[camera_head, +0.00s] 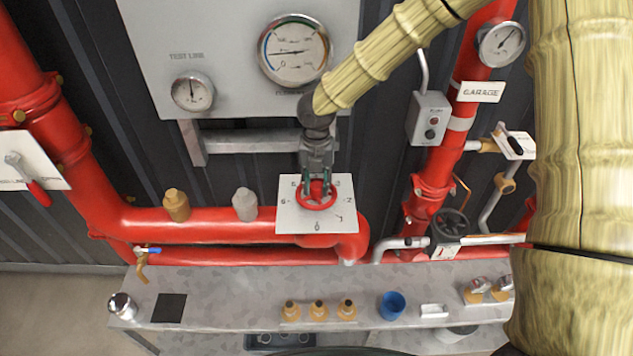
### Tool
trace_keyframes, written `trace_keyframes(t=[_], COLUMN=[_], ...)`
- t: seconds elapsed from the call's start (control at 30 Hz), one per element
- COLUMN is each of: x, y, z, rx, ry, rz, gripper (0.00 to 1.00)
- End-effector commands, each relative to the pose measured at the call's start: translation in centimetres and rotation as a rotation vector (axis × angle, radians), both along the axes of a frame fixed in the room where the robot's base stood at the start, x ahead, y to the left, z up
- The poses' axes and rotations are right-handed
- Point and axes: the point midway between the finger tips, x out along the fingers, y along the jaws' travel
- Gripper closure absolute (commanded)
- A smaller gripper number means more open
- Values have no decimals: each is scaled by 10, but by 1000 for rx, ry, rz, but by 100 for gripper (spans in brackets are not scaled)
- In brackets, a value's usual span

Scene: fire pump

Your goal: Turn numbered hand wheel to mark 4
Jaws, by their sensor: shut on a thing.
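The marks near the top are small, and part of that area is hidden behind my gripper. My gripper (317,189) comes down from above and is shut on the wheel's rim. The wheel's pointer cannot be made out, so its setting is unclear.
A grey gauge panel (235,60) stands above, with a bracket (247,141) close left of my gripper. A grey switch box (429,118) and a black hand wheel (450,225) are to the right. A shelf (230,299) below holds brass fittings and a blue cup (392,305).

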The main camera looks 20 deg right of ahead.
Motion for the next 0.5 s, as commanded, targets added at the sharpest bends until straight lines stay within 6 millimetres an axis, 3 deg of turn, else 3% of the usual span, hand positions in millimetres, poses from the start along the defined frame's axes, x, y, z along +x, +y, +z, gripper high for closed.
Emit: trace_keyframes(t=[0.33,0.5], x=[1,1], y=[0,-1], z=[1,1], rx=[-1,-1], ry=[-2,-2], rz=[17,149], gripper=[96,96])
